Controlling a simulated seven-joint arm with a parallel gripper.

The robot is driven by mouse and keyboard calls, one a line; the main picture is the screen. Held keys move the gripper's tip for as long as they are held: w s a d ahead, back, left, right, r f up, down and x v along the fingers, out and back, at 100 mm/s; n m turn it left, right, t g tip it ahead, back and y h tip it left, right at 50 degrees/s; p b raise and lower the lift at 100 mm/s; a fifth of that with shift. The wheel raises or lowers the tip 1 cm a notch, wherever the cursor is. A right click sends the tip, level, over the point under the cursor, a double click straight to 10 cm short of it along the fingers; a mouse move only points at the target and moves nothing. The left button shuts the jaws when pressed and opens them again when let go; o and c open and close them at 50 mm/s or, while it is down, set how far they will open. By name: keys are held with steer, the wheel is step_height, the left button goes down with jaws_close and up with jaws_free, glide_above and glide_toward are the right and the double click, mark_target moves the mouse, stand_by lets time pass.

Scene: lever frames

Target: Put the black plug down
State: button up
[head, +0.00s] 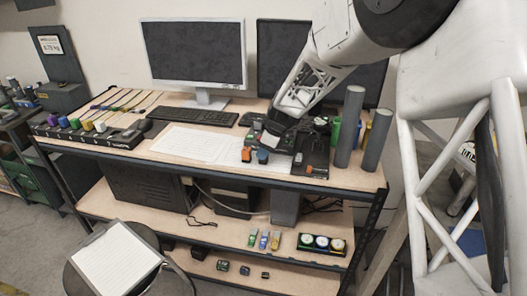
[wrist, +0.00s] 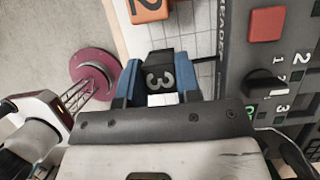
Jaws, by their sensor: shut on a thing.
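The black plug (wrist: 157,72), marked with a 3, sits between the blue fingers of my gripper (wrist: 165,84) in the wrist view. My gripper is shut on it. In the head view my gripper (head: 264,145) is low over the front middle of the table. The plug cannot be made out there, and whether its underside touches anything is hidden. An orange plug (wrist: 150,9) marked 2 is just beyond the black plug in the wrist view. It also shows in the head view (head: 246,154), left of my gripper.
A dark panel (wrist: 236,70) with a red square button (wrist: 267,24) and a black knob (wrist: 265,85) is right of my gripper in the wrist view. White gridded sheets (head: 192,147) lie left on the table. Grey cylinders (head: 350,127) stand at the right.

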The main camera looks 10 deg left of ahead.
steer(key=shift+f, duration=0.2)
steer(key=o, duration=0.9)
steer(key=v, duration=1.2)
stand_by(0.6)
steer(key=shift+d+r, duration=0.1)
